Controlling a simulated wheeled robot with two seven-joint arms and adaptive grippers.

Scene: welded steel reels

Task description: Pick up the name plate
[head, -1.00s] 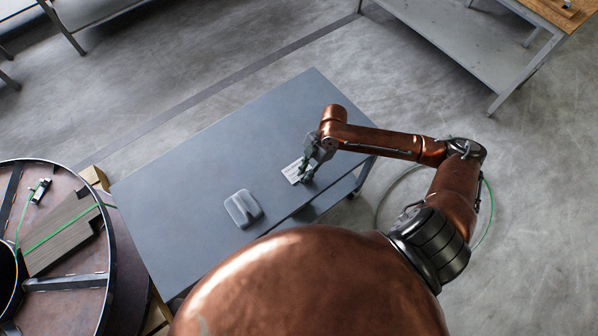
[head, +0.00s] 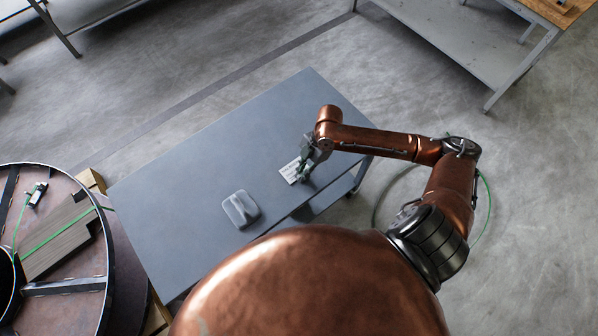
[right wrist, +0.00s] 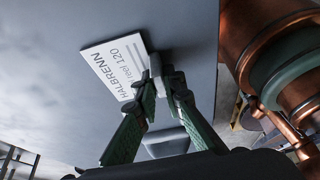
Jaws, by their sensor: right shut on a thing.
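The name plate (head: 291,171) is a small white plate with dark lettering, over the near right part of the grey table (head: 215,140). In the right wrist view the name plate (right wrist: 112,66) shows printed words. My right gripper (head: 305,174) is shut on the plate's edge, and its fingertips (right wrist: 161,75) meet near a small grey part at that edge. I cannot tell whether the plate touches the table or hangs just above it. My left gripper is not in view.
A grey block with a raised grip (head: 241,209) sits on the table, left of the plate. A large steel reel (head: 75,285) with green strapping stands at the left. A bench (head: 450,40) is at the upper right. The far part of the table is clear.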

